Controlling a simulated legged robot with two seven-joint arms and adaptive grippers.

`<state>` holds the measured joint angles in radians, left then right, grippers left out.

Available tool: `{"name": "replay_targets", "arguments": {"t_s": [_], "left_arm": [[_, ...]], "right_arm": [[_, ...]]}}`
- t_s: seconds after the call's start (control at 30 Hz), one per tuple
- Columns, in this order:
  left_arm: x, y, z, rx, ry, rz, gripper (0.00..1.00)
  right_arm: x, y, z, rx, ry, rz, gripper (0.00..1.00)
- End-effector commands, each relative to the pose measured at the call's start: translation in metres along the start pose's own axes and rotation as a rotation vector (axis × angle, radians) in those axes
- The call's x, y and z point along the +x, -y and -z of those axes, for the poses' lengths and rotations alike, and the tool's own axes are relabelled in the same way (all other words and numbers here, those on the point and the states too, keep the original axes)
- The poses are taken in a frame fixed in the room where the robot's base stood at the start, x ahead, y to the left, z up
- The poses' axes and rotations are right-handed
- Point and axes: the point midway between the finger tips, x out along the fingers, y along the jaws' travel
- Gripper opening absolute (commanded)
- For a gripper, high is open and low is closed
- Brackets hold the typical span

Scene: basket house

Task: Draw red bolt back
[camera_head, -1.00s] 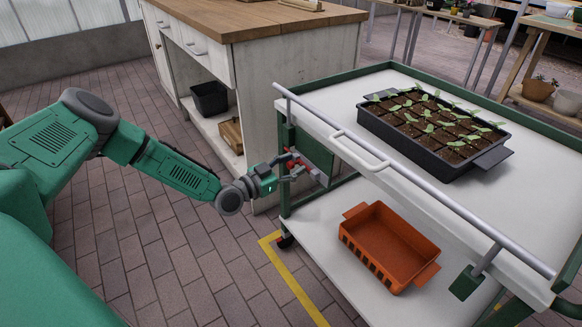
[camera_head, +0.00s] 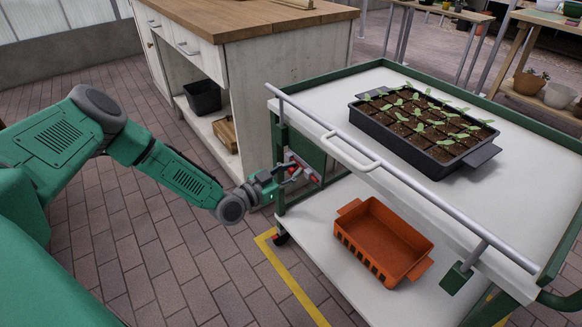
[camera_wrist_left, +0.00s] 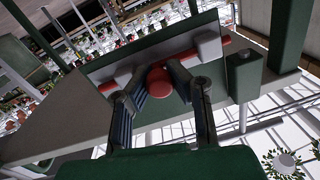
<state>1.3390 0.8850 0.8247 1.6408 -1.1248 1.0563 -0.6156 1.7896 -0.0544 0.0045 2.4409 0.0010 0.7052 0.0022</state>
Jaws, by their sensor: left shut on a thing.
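The red bolt (camera_wrist_left: 160,82) shows in the left wrist view as a red rod with a round red knob. The rod runs through pale brackets (camera_wrist_left: 207,47) on a green plate (camera_wrist_left: 150,55), and a red end sticks out at each side. My left gripper (camera_wrist_left: 158,84) is shut on the knob, one finger on each side of it. In the head view the left gripper (camera_head: 288,170) is at the near left end of the cart, where red parts of the bolt (camera_head: 314,179) show beside the fingers and partly behind them. My right gripper is not in view.
The cart (camera_head: 350,105) carries a black seedling tray (camera_head: 425,160) on top and an orange crate (camera_head: 385,240) on its lower shelf. A grey rail (camera_head: 400,187) and handle run along its near side. A wooden-topped cabinet (camera_head: 245,100) stands behind. The brick floor at left is clear.

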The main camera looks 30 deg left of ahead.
Motion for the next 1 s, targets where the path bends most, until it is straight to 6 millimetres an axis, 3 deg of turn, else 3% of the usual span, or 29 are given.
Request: {"name": "replay_targets", "arguments": {"t_s": [0.07, 0.1, 0.13, 0.17, 0.57, 1.0], "left_arm": [[-0.005, -0.006, -0.007, -0.004, 0.014, -0.013, 0.0], [-0.005, -0.006, -0.007, -0.004, 0.015, -0.013, 0.27], [-0.005, -0.006, -0.007, -0.004, 0.014, -0.013, 0.38], [-0.005, -0.006, -0.006, -0.004, 0.013, -0.012, 0.41], [-0.009, -0.004, -0.003, -0.002, 0.008, -0.009, 0.41], [-0.094, -0.002, -0.005, -0.004, 0.01, -0.007, 0.41]], "right_arm": [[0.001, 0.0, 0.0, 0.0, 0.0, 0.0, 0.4], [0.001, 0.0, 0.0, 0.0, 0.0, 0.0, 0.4], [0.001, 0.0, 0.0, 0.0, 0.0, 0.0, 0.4], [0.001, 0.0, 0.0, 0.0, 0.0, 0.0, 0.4], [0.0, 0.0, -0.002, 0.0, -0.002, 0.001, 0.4], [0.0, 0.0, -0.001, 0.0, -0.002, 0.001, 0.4]]}}
